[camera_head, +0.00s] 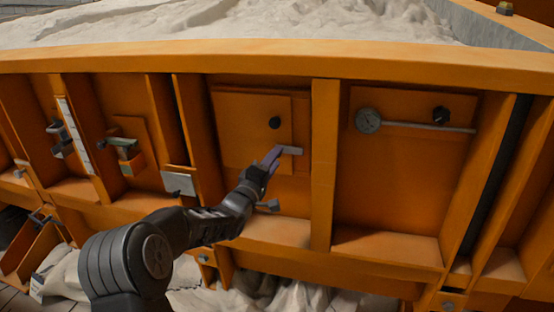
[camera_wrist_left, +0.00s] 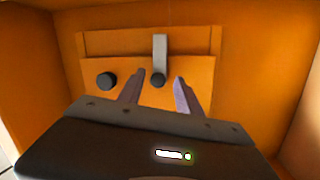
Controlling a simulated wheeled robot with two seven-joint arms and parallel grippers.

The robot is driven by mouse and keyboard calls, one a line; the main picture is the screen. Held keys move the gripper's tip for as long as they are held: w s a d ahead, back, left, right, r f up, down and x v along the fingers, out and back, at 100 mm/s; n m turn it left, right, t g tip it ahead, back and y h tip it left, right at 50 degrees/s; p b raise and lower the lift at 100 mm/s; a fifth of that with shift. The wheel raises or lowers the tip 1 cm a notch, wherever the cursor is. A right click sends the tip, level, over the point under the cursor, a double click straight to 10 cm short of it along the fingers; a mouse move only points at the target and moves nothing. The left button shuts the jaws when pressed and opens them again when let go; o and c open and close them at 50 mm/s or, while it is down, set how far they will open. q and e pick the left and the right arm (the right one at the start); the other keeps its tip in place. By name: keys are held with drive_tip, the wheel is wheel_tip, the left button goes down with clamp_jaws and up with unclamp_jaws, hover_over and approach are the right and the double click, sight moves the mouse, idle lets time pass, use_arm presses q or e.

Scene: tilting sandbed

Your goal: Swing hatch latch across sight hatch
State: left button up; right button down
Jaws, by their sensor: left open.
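The sight hatch (camera_head: 240,115) is an orange plate in a bay of the orange wall, with a black knob (camera_head: 275,123). The hatch (camera_wrist_left: 205,75) and knob (camera_wrist_left: 107,81) also show in the left wrist view. The hatch latch (camera_head: 291,150) is a short grey bar, about level in the head view, partly hidden by my gripper. In the wrist view the latch (camera_wrist_left: 160,52) crosses the plate's edge, with a dark round end on the plate. My left gripper (camera_head: 272,157) is open at the latch; its fingers (camera_wrist_left: 158,92) flank the dark end. Contact is unclear. My right gripper is out of view.
An orange rib (camera_head: 324,165) stands right of the hatch bay. Beyond it are a dial gauge (camera_head: 368,120) and a long grey bar (camera_head: 425,127). A grey metal block (camera_head: 179,183) and a clamp (camera_head: 123,144) are to the left. Sand fills the bed above.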

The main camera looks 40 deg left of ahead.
use_arm(q)
drive_tip(key=b+v, duration=0.1)
drive_tip(key=v, duration=0.4)
drive_tip(key=shift+s+f, duration=0.1)
drive_tip(key=shift+s, duration=0.05)
idle(0.3)
wheel_tip(320, 180, down, 21)
drive_tip(key=d+m+g, duration=0.3)
drive_tip(key=m+g, duration=0.2)
drive_tip(key=g, duration=0.1)
drive_tip(key=s+d+f+m+g+h, duration=0.1)
drive_tip(key=s+d+f+g, duration=0.15)
drive_tip(key=d+f, duration=0.45)
drive_tip(key=s+d+f+m+g+h, duration=0.1)
drive_tip(key=s+d+f+m+g, duration=0.15)
drive_tip(key=d+f, duration=0.45)
drive_tip(key=s+d+f+m+g+h, duration=0.2)
drive_tip(key=s+d+f+g+h, duration=0.1)
drive_tip(key=s+d+f, duration=0.85)
drive_tip(key=s+d+f+m+g+h, duration=0.1)
drive_tip(key=s+d+f+m+g, duration=0.1)
drive_tip(key=s+d+f, duration=0.3)
drive_tip(key=s+d+f+m+g+h, duration=0.1)
drive_tip(key=s+d+f+g, duration=0.3)
drive_tip(key=s+d, duration=0.7)
drive_tip(key=shift+s+d+f+m, duration=0.35)
drive_tip(key=shift+s+m, duration=0.2)
drive_tip(key=shift+s, duration=0.35)
